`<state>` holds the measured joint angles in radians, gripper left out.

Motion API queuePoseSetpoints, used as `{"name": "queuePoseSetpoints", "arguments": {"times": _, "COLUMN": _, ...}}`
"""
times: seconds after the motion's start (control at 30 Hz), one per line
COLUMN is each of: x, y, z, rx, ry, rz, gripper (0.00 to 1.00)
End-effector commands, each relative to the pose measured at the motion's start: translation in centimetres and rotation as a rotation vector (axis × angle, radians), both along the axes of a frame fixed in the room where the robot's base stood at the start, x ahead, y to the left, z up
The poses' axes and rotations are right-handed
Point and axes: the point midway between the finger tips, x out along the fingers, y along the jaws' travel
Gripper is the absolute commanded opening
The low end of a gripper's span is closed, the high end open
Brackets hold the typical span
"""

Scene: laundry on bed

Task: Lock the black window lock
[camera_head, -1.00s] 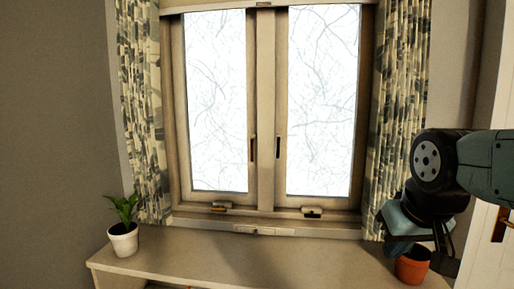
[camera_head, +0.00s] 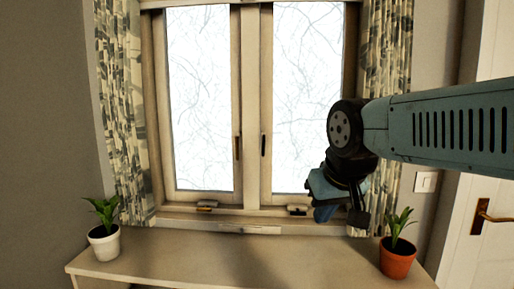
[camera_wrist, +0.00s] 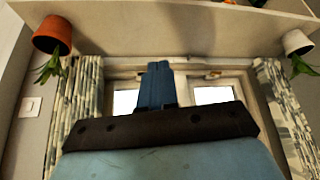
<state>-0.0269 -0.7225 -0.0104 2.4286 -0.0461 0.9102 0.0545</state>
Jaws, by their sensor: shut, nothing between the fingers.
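The black window lock (camera_head: 297,210) sits on the sill rail under the right window pane. My gripper (camera_head: 325,212) is just right of it in the head view, at about the same height, with a small visible gap. How far apart they are in depth cannot be told. In the wrist view, which is upside down, my gripper's blue fingers (camera_wrist: 154,85) are together and empty, pointing toward the bottom of the window. The black lock is not clearly visible there; the fingers may cover it.
A brown lock (camera_head: 206,207) sits under the left pane. A white pot (camera_head: 104,246) and an orange pot (camera_head: 397,262) with plants stand on the desk (camera_head: 190,252). A patterned curtain (camera_head: 388,90) hangs behind my arm. The desk's middle is clear.

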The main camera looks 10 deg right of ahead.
Motion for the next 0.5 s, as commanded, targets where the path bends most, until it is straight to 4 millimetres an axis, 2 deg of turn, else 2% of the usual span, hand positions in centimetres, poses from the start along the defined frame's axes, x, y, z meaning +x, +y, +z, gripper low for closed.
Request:
{"name": "queuePoseSetpoints", "arguments": {"times": 0.03, "x": 2.0, "y": -0.1, "z": 1.0, "rx": -0.004, "ry": -0.002, "rz": -0.013, "gripper": 0.00}}
{"name": "queuePoseSetpoints", "arguments": {"times": 0.2, "x": 8.3, "y": -0.6, "z": 5.0, "rx": -0.018, "ry": -0.045, "rz": -0.079, "gripper": 0.00}}
{"name": "queuePoseSetpoints", "arguments": {"times": 0.27, "x": 10.7, "y": -0.7, "z": 6.2, "rx": -0.023, "ry": -0.062, "rz": -0.101, "gripper": 0.00}}
{"name": "queuePoseSetpoints", "arguments": {"times": 0.5, "x": 20.7, "y": -0.1, "z": 10.3, "rx": -0.035, "ry": -0.139, "rz": -0.187, "gripper": 0.00}}
